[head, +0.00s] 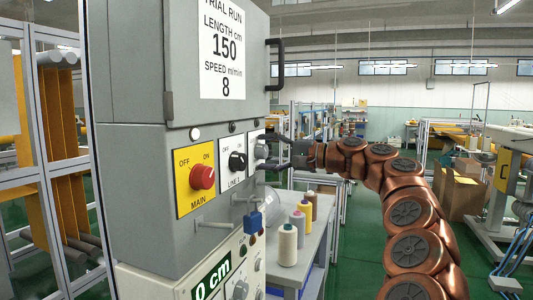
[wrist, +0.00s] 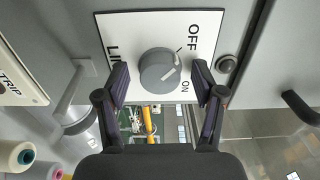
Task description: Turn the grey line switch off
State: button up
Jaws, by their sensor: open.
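The grey line switch (wrist: 159,71) is a round knob on a white plate (wrist: 122,32) marked OFF and ON. Its pale pointer mark lies on the side of the labels, slanting towards the space between them; I cannot tell its exact setting. In the head view the grey knob (head: 261,150) is on the rightmost plate of the panel, partly behind my gripper (head: 292,152). In the wrist view my gripper (wrist: 161,84) is open, with one dark finger on each side of the knob. Contact with the knob is not visible.
Left of it are a black knob (head: 237,161) on the LINE 1 plate and a red knob (head: 202,177) on the yellow MAIN plate. A blue padlock-like block (head: 253,221) hangs below. Thread spools (head: 288,246) stand on a table at right. A black handle (head: 276,64) juts out above.

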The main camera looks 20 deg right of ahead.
jog(key=v, duration=1.2)
dwell(0.6)
